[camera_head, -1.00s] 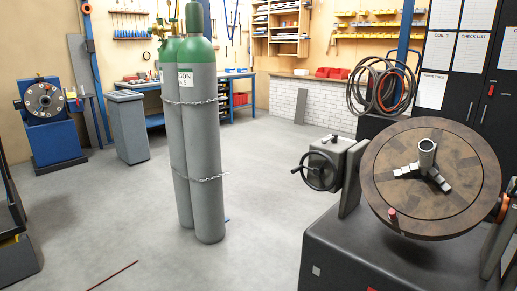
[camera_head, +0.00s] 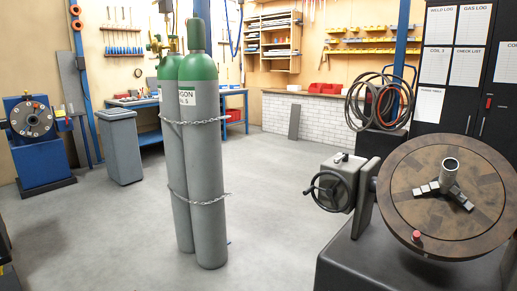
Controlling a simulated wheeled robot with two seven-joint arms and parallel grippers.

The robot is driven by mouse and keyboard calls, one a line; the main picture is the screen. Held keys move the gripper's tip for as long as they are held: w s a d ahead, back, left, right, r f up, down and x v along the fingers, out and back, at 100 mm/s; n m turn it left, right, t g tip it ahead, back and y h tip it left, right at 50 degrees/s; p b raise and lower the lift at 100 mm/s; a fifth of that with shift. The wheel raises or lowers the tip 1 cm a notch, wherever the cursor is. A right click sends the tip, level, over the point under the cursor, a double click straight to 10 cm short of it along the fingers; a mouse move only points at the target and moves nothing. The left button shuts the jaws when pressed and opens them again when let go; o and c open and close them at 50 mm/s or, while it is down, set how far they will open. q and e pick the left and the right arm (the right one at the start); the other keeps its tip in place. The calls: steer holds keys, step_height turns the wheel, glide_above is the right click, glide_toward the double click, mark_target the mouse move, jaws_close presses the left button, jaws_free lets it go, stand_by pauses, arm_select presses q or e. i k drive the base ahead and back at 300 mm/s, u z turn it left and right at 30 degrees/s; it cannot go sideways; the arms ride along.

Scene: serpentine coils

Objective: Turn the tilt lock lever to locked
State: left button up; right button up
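A welding positioner (camera_head: 360,262) stands at the lower right, with a tilted round table (camera_head: 400,190) carrying a three-jaw chuck (camera_head: 446,182). At its left is a grey gearbox (camera_head: 338,178) with a black handwheel (camera_head: 328,191). A small dark part shows on top of the gearbox. A red knob (camera_head: 417,235) shows at the front edge of the round table. I cannot tell which of these parts, if any, is the tilt lock lever, or its position. Neither of my grippers is in view.
Two chained gas cylinders (camera_head: 205,160) stand upright left of the positioner, with clear floor (camera_head: 270,210) between. A grey bin (camera_head: 122,147) and a blue machine (camera_head: 40,150) stand at the left. Coiled hoses (camera_head: 380,100) and a black cabinet (camera_head: 490,110) are behind the positioner.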

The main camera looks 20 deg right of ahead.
mark_target(345, 157)
steer(key=u, duration=0.35)
steer(key=i, duration=2)
steer(key=z, duration=1.35)
steer(key=i, duration=0.95)
steer(key=z, duration=0.95)
